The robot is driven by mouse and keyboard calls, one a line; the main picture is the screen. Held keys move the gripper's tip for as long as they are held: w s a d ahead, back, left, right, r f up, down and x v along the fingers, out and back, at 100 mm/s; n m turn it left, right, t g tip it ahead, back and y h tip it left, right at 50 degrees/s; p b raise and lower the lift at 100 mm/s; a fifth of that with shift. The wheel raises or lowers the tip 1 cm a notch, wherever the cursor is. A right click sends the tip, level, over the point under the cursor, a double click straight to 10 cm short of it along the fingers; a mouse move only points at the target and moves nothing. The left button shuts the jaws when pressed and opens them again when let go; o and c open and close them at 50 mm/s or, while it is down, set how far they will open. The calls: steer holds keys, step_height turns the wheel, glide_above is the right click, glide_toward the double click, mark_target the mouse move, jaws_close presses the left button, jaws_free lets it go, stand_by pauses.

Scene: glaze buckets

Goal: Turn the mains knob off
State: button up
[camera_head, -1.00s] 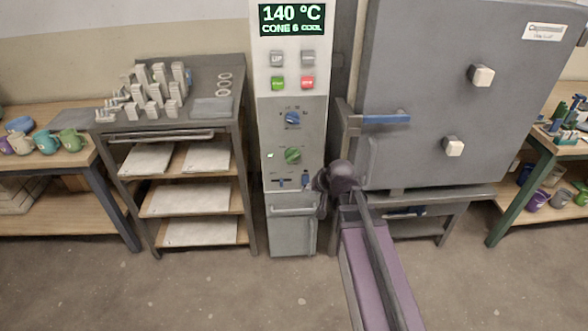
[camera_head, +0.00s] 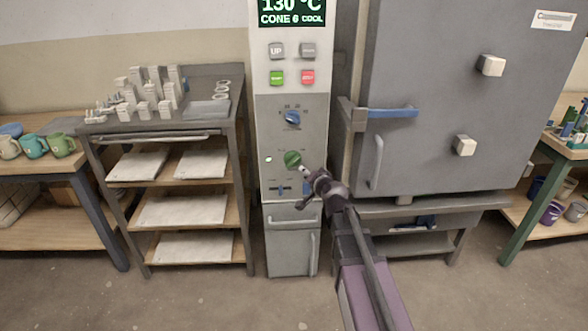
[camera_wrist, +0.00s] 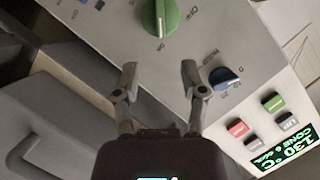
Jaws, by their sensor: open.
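The control panel (camera_head: 271,143) carries a green knob (camera_head: 292,159) and a blue knob (camera_head: 292,118) above it. My gripper (camera_head: 306,174) is open and empty in front of the lower panel, just below and right of the green knob. In the wrist view the green knob (camera_wrist: 161,16) lies beyond the gap between my open fingers (camera_wrist: 159,71), with a pale pointer line on it. The blue knob (camera_wrist: 224,78) lies to the right of the fingers. Neither finger visibly touches a knob.
Coloured buttons (camera_head: 293,77) and a display (camera_head: 292,12) reading 130 °C sit above the knobs. The grey kiln door (camera_head: 450,100) with a blue handle (camera_head: 392,112) stands right. A shelf rack (camera_head: 180,205) stands left.

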mark_target(294, 162)
stand_by(0.4)
steer(key=b+x, duration=0.3)
steer(key=x, duration=1)
steer(key=shift+w+a+b, duration=0.15)
steer(key=shift+w+b, duration=0.2)
steer(key=shift+w, duration=0.05)
jaws_close()
